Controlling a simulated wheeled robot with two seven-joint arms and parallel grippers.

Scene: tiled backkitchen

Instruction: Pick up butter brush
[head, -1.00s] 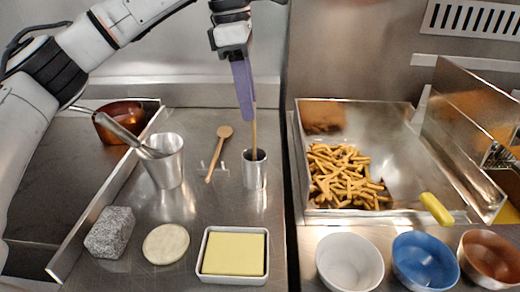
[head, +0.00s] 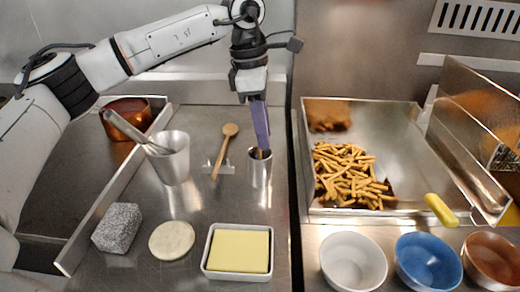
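The butter brush (head: 260,154) appears to be the thin wooden-handled tool standing in a small steel cup (head: 260,172). Only a short bit of it shows at the cup's mouth; the rest is hidden by the cup and by my gripper. My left gripper (head: 262,144) points down with its purple fingers at the cup's mouth, right at the handle. The fingers overlap in the head view, so I cannot tell whether they are closed on the handle. My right gripper is out of view.
A wooden spoon (head: 225,151) lies just left of the cup. A larger steel cup (head: 170,160) with a metal utensil stands further left. A butter dish (head: 238,275) is in front. The fryer tray's wall (head: 302,160) rises close on the right.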

